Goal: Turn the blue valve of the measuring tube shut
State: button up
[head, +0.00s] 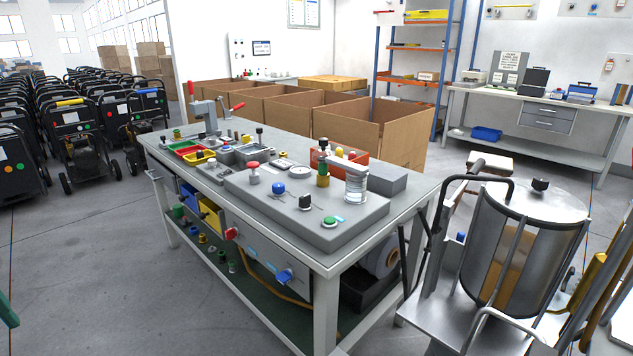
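A blue lever handle (285,276) sits on the grey front panel (262,258) under the worktop of the workbench. I cannot tell whether this is the measuring tube's valve. At the right, a large steel vessel (540,245) with amber strips on its side stands on a metal cart. A small blue part (461,237) shows at the vessel's left side, too small to tell what it is. No clearly recognisable measuring tube shows. My gripper is not in view.
The workbench (395,215) carries a grey control box with coloured knobs, a red-handled clamp (209,112) and small trays. The cart (470,310) stands close to its right end. Black wheeled machines (80,140) fill the left. The grey floor (90,270) at front left is clear.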

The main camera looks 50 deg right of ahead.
aim_at(284, 278)
jog(key=z, duration=1.75)
jog(key=k+j+u, duration=0.15)
jog(key=j+u, duration=0.15)
jog(key=k+j+u, duration=0.15)
jog(key=j+u, duration=0.15)
jog(key=u, duration=1.15)
